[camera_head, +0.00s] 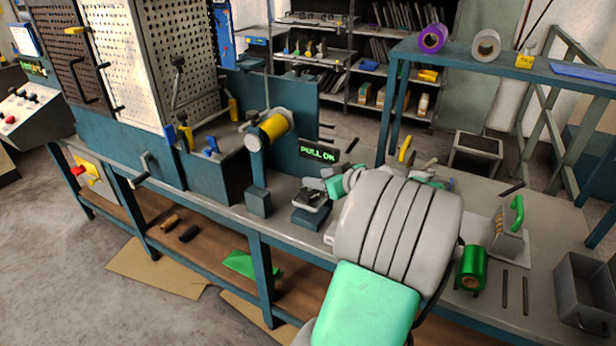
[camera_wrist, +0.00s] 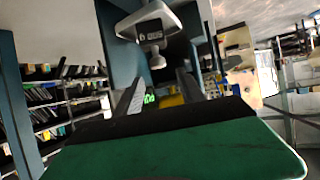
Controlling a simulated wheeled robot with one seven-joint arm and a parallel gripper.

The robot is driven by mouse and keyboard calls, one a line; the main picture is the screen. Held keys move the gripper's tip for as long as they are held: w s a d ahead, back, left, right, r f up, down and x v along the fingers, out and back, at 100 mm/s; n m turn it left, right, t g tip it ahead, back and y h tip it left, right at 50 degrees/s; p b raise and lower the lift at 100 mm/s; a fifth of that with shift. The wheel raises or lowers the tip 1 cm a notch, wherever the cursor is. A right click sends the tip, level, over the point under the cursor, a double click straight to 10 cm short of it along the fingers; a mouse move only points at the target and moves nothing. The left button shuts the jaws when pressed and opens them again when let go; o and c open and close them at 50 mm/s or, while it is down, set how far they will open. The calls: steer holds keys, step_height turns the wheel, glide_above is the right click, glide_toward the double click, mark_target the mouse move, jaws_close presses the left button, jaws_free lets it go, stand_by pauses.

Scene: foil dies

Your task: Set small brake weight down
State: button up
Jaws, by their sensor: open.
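My gripper (camera_head: 328,184) is above the bench beside a small scale (camera_head: 311,206) with a pale pan. In the wrist view its two dark fingers stand apart, so my gripper (camera_wrist: 158,78) is open, with nothing visibly clamped between them. A small grey knob-shaped piece (camera_wrist: 152,58) shows just beyond the fingertips; it may be the small brake weight, but I cannot be sure. Above it is a grey body with a dark digit display (camera_wrist: 151,27). My arm hides part of the bench in the head view.
A yellow roll (camera_head: 274,127) sits on the blue machine, near a green-lettered PULL OK sign (camera_head: 319,152). A green roll (camera_head: 471,268), two dark rods (camera_head: 515,291) and a grey bin (camera_head: 583,293) are at the right. A raised shelf (camera_head: 480,64) carries purple and white rolls.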

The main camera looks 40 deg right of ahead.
steer(key=v, duration=0.5)
steer(key=w+a+f+n+g+y, duration=0.1)
steer(key=w+a+f+g, duration=0.15)
steer(key=a, duration=0.85)
steer(key=w+a+f+g+y, duration=0.1)
steer(key=w+a+f+g, duration=0.2)
steer(key=a, duration=0.7)
steer(key=s+a+f+g+h, duration=0.1)
steer(key=s+a+f+g, duration=0.15)
steer(key=s+a, duration=0.45)
steer(key=s+a+f+g, duration=0.2)
steer(key=s+a+g, duration=0.1)
steer(key=s+a, duration=0.45)
step_height(320, 180, up, 14)
steer(key=w+t+p, duration=0.1)
steer(key=w+p, duration=0.1)
steer(key=p, duration=0.9)
steer(key=shift+a+p, duration=0.4)
